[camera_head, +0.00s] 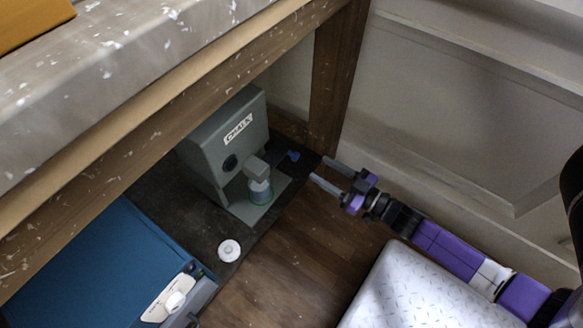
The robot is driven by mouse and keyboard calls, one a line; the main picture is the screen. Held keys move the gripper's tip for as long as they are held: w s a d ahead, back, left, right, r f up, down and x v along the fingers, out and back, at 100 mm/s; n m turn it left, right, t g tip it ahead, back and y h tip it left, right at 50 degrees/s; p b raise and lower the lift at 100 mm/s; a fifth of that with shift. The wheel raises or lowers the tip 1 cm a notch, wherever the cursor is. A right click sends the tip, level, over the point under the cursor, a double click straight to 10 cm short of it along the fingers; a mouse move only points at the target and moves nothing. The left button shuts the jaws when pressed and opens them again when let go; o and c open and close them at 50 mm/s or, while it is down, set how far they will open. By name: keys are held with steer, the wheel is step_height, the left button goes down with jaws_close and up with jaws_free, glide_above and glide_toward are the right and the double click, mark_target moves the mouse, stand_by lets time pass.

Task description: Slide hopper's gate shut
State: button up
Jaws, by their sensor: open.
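A grey hopper (225,142) with a CHALK label stands on the dark lower shelf under the tabletop. Its short spout (257,169) points down over a greenish jar (261,191). A small blue tab (293,155) sticks out to the right of the spout; it looks like the gate's handle, but the gate plate itself is too small to make out. My gripper (319,169) is open and empty, just right of the blue tab near the shelf's edge. Its two fingers point left toward the hopper, apart from the tab.
A brown table leg (334,80) rises close behind my gripper. A white round lid (229,250) lies at the shelf's front. A blue box (100,262) fills the shelf's left. A white patterned cushion (420,290) is below my arm. Wooden floor (285,265) is clear.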

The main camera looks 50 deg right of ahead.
mark_target(298, 157)
steer(key=shift+m+y, duration=0.3)
steer(key=shift+m, duration=0.1)
steer(key=w+b, duration=0.1)
steer(key=w, duration=0.2)
steer(key=w+b, duration=0.1)
steer(key=w, duration=0.3)
steer(key=shift+a+f, duration=0.2)
steer(key=shift+c, duration=0.3)
jaws_close()
